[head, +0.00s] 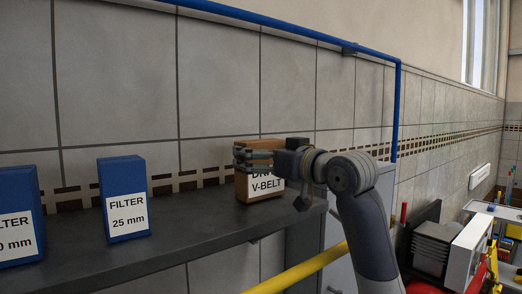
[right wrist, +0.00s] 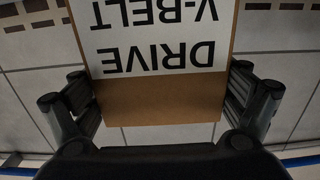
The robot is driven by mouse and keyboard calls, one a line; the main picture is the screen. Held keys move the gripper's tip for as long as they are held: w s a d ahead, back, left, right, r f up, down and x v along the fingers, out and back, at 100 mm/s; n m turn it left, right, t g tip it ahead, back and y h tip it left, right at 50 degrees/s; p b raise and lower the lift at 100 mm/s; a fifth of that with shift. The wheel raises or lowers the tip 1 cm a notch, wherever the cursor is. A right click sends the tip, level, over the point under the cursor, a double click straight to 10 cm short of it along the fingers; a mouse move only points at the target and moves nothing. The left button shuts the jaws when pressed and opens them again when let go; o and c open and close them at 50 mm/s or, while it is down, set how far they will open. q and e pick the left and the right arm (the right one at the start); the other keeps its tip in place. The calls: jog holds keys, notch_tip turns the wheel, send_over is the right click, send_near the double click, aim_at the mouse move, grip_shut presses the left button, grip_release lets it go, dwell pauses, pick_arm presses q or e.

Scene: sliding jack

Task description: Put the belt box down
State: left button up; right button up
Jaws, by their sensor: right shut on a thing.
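The belt box (head: 248,190) is a brown carton with a white label reading "DRIVE V-BELT", partly hidden by my gripper in the head view. It stands upright at the right end of the dark shelf (head: 170,226); I cannot tell whether its base touches the shelf. My right gripper (head: 256,160) is shut on the upper part of the box, coming from the right. In the right wrist view the box (right wrist: 150,100) appears upside down between the two fingers. My left gripper is not in view.
Two blue filter boxes stand on the shelf to the left, one marked "FILTER 25 mm" (head: 124,198) and another (head: 17,222) cut by the frame edge. A tiled wall (head: 220,80) rises behind. The shelf between the 25 mm filter and the belt box is clear.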

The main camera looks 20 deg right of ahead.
jog(key=shift+s, duration=0.15)
jog(key=shift+f, duration=0.2)
jog(key=o, duration=1)
